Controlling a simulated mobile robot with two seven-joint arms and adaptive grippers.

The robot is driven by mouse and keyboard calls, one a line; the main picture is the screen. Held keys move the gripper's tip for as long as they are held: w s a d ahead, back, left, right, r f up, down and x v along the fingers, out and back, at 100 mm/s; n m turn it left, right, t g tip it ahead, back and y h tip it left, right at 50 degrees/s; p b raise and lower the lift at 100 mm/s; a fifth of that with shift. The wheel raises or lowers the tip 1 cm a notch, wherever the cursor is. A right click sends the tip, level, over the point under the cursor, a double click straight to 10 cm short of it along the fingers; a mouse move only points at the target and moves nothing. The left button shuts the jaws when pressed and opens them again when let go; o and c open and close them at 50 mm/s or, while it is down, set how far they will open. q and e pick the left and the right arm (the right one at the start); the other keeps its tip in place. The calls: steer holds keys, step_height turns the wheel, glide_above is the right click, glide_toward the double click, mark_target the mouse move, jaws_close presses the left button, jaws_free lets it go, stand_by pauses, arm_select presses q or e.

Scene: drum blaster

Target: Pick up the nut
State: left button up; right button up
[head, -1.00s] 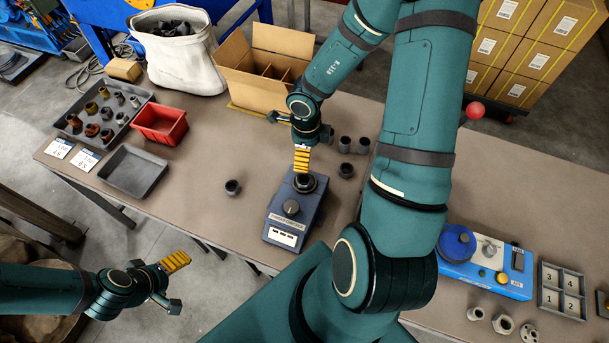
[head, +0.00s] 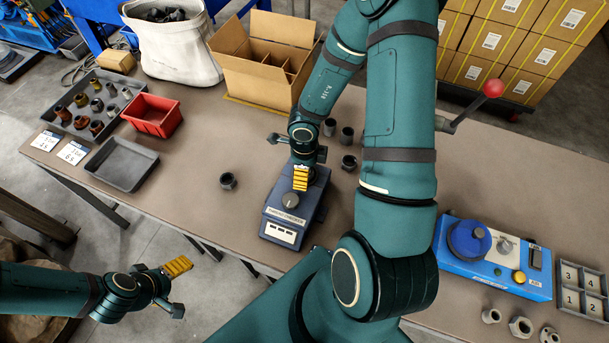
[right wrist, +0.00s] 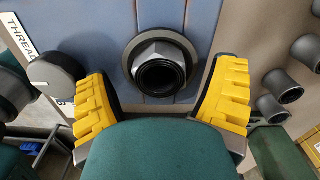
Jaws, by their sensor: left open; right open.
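In the right wrist view, a grey metal hex nut (right wrist: 160,66) with a dark threaded bore sits in a round dark seat on the blue-grey thread checker (right wrist: 205,25). My right gripper (right wrist: 162,105) is open, with its yellow-padded fingers on either side of the nut's line and the nut beyond the tips. I see no contact. In the head view the right gripper (head: 300,178) is over the back of the thread checker (head: 290,212) and hides the nut. My left gripper (head: 176,287) is open and empty, off the table's front edge at lower left.
Dark fittings (head: 228,181) stand around the checker. A red bin (head: 153,115), grey trays (head: 122,164) and an open carton (head: 262,60) are left and behind. A blue device (head: 492,258), several metal nuts (head: 521,327) and a numbered tray (head: 582,290) are at right.

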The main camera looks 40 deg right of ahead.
steer(key=shift+f, duration=0.15)
steer(key=c, duration=1.4)
